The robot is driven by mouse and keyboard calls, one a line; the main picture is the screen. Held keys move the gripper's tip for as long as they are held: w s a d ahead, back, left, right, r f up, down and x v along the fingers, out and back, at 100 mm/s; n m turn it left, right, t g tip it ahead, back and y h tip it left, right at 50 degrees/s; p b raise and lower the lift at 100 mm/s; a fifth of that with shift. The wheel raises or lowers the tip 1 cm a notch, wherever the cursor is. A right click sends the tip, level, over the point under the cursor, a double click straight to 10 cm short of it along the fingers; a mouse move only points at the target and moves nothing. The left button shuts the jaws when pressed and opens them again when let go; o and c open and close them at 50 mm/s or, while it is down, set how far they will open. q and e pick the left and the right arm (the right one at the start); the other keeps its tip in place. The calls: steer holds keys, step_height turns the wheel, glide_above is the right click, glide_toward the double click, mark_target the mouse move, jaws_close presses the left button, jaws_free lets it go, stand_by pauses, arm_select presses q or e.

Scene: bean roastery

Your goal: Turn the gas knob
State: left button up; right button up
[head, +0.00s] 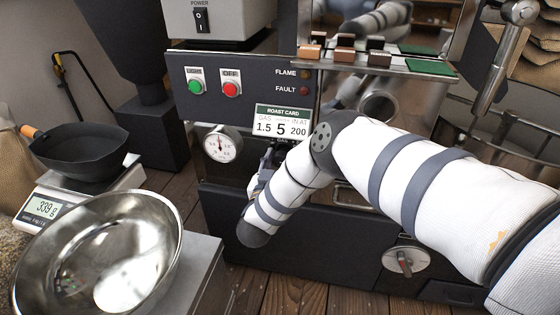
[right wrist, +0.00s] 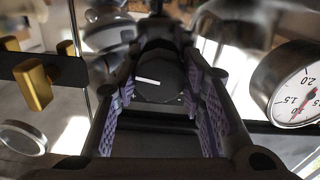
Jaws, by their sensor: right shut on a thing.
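The gas knob (right wrist: 160,78) is black with a white pointer line, seen in the right wrist view between the two purple-padded fingers. My right gripper (right wrist: 160,90) is shut on it. In the head view the right gripper (head: 272,158) is at the roaster's front, just below the roast card, and my arm and the gripper hide most of the knob. A round white gas gauge (head: 222,145) sits left of the gripper; it also shows in the right wrist view (right wrist: 298,90). The roast card (head: 282,121) reads gas 1.5. My left gripper is not in view.
A green and a red button (head: 231,88) are on the panel above. A steel bowl (head: 100,250) and a scale (head: 50,207) with a black pan (head: 82,150) stand at the left. A grey dial (head: 406,261) is low on the right.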

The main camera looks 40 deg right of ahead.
steer(key=n, duration=0.4)
steer(key=shift+a+n, duration=0.1)
steer(key=shift+n, duration=0.2)
steer(key=n, duration=0.4)
steer(key=shift+f, duration=0.15)
steer(key=n, duration=0.5)
steer(key=shift+n+b, duration=0.35)
steer(key=shift+n, duration=0.05)
steer(key=shift+n+b, duration=0.6)
steer(key=shift+n, duration=2)
steer(key=o, duration=1.1)
steer(key=shift+o, duration=0.2)
